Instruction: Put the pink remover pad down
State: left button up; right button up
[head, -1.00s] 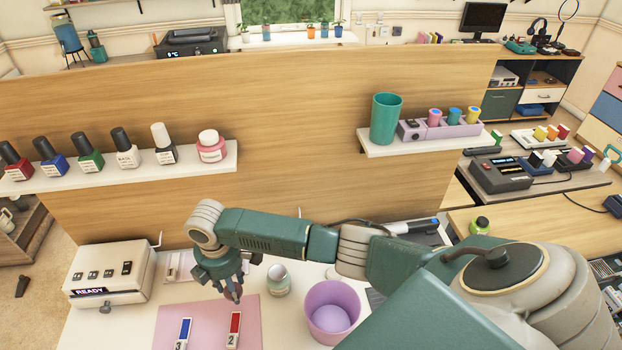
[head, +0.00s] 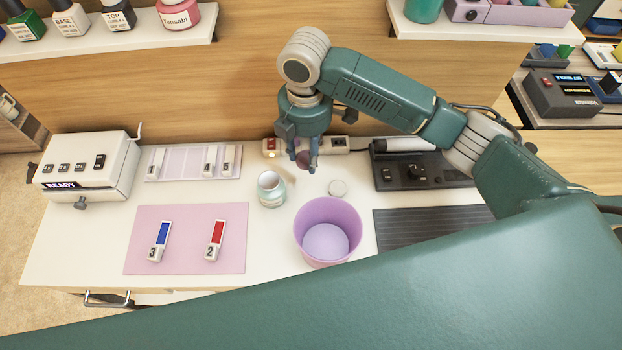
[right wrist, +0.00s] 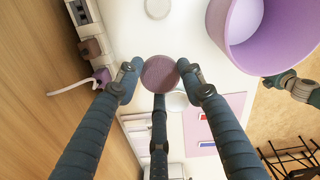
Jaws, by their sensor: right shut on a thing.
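My right gripper (head: 303,165) points down over the back of the white table, between the jar and the power strip. It is shut on the round, dull pink pad (right wrist: 159,73), which shows between the fingertips in the right wrist view. In the head view the pad is small and partly covered by the fingers. The pad appears above the tabletop; its exact height is unclear. An open glass jar (head: 271,190) stands left of the gripper. A purple bin (head: 325,205) stands in front. A teal part, seemingly of my left gripper (right wrist: 292,85), shows at the right wrist view's edge.
A pale round lid (head: 338,187) lies behind the bin. A pink mat (head: 188,250) holds blue and red sticks. A white READY box (head: 85,170) and a pale tray (head: 185,176) are at left. A power strip (head: 335,145) lies against the back panel.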

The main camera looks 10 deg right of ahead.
send_over(308, 189)
notch_tip(308, 189, down, 8)
jog(key=shift+p, duration=0.35)
jog(key=shift+f, duration=0.7)
notch_tip(308, 189, down, 3)
jog(key=shift+f, duration=0.2)
pick_arm(q)
jog(key=shift+w+d+r, duration=0.55)
jog(key=shift+w+r, duration=0.15)
jog(key=shift+w, duration=0.1)
pick_arm(e)
jog(key=shift+f, duration=0.25)
jog(key=shift+f, duration=0.1)
jog(key=o, duration=1)
